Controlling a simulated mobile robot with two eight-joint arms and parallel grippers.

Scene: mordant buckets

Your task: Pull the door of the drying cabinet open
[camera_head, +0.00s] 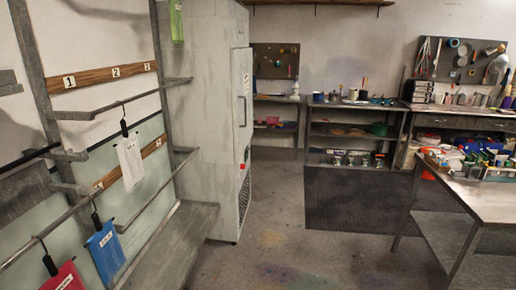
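The drying cabinet (208,120) is a tall pale grey unit standing past the rack at the left. Its door (242,115) faces right and is seen at a steep angle. The door looks closed. A dark upright handle (243,110) shows on it, and a dark vent grille (244,198) shows low down. Neither of my grippers is in view.
A metal rack (85,120) with hanging red, blue and white cloths fills the left. A cluttered workbench (470,190) stands at the right. Shelves (350,130) and a dark mat or panel (360,200) are at the back. The middle floor (280,220) is clear.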

